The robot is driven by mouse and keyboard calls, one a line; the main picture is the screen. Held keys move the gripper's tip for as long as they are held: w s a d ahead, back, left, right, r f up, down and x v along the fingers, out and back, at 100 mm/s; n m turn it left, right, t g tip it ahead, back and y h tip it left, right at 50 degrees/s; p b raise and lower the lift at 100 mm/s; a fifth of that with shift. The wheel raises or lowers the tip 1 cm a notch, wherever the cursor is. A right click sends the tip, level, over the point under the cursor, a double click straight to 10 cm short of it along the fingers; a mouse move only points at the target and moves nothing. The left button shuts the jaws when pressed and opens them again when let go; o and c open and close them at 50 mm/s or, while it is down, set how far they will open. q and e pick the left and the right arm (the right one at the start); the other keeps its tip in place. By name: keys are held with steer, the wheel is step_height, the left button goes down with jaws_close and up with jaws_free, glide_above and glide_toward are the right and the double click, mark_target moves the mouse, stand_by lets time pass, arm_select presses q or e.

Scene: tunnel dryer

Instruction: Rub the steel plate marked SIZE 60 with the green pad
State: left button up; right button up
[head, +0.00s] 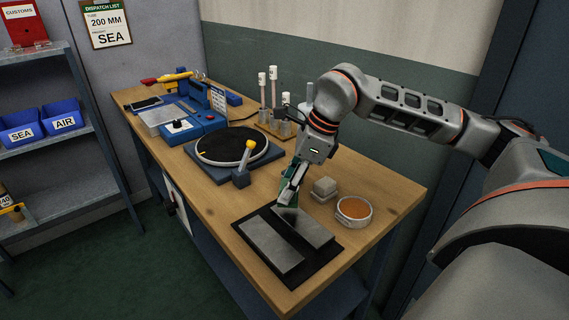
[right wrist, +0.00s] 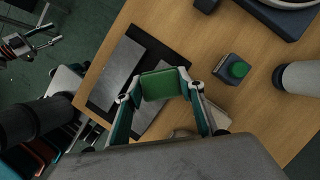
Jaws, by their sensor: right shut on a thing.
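Two grey steel plates lie side by side on a black mat (head: 262,262) at the front of the bench. The left plate (head: 270,243) is bare; the right plate (head: 312,232) is partly covered by my gripper and pad. I cannot read a size marking on either. My right gripper (head: 289,196) is shut on the green pad (right wrist: 160,84), held between its fingertips over the right plate. I cannot tell whether the pad touches the plate. My left gripper is outside the head view; a blurred, pronged metal part at the right wrist view's upper left may be it.
A round tub with orange contents (head: 354,210) and a small grey block (head: 325,187) stand right of the plates. Bench wood left of the mat is clear.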

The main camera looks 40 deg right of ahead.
steer(key=shift+w+r+p, duration=0.15)
steer(key=shift+r+p, duration=0.35)
steer(key=shift+r, duration=0.45)
steer(key=shift+r+p, duration=0.6)
steer(key=shift+r, duration=0.2)
steer(key=shift+r+p, duration=0.4)
steer(key=shift+r, duration=0.15)
steer(key=shift+f, duration=0.1)
